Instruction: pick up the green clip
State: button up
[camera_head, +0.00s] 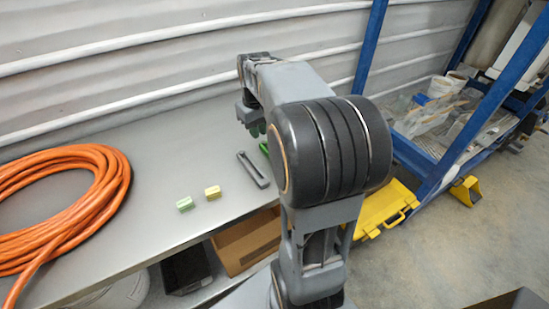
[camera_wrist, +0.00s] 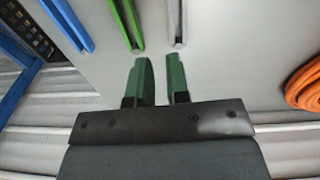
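The green clip (camera_wrist: 124,20) is a long, thin channel-shaped piece, partly cut off by the top edge of the wrist view. In the head view only a bit of the green clip (camera_head: 264,149) shows; my arm hides the rest. My gripper (camera_wrist: 159,62) has dark green fingers, apart with nothing between them. The green clip's near end lies just beyond the left fingertip in the wrist view, not between the fingers. In the head view my gripper (camera_head: 256,129) is over the bench, mostly behind my arm.
A grey clip (camera_head: 253,170) lies left of the green one on the metal bench (camera_head: 155,165); a blue clip (camera_wrist: 67,22) shows in the wrist view. Two small blocks, pale green (camera_head: 185,204) and yellow (camera_head: 212,193), and an orange hose (camera_head: 95,215) lie further left. A blue rack post (camera_head: 370,45) stands behind.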

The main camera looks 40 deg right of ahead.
jog(key=shift+g, duration=0.4)
jog(key=d+f, duration=0.1)
jog(key=f, duration=0.2)
jog(key=w+d+f, duration=0.1)
jog(key=d+f, duration=0.3)
jog(key=f, duration=0.1)
jog(key=shift+w+d+f, duration=0.15)
jog(key=shift+d+f, duration=0.05)
jog(key=shift+f, duration=3.2)
grip_shut()
